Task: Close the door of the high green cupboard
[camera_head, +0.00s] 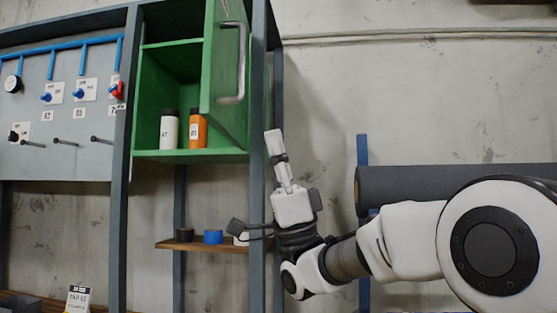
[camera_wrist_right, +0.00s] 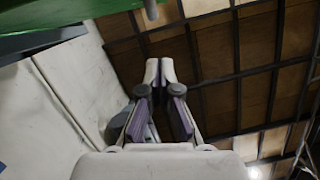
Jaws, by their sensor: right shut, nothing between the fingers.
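The high green cupboard (camera_head: 188,155) hangs on the grey frame at the upper middle of the head view. Its green door (camera_head: 211,60) stands open on the right side, showing the inside, with a grey metal bar handle (camera_head: 236,65) on its face. My right gripper (camera_head: 273,135) points upward just right of the door and a little below it, beside a grey post, apparently not touching the door. Its fingers are shut and empty, as the right wrist view (camera_wrist_right: 160,72) also shows. A green panel (camera_wrist_right: 50,15) fills that view's upper left corner. My left gripper is out of view.
A white bottle (camera_head: 169,130) and an orange bottle (camera_head: 198,129) stand inside the cupboard. Below is a wooden shelf (camera_head: 205,246) with tape rolls (camera_head: 213,237). A valve panel (camera_head: 60,110) is at left. A dark roll (camera_head: 430,183) lies behind my right arm.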

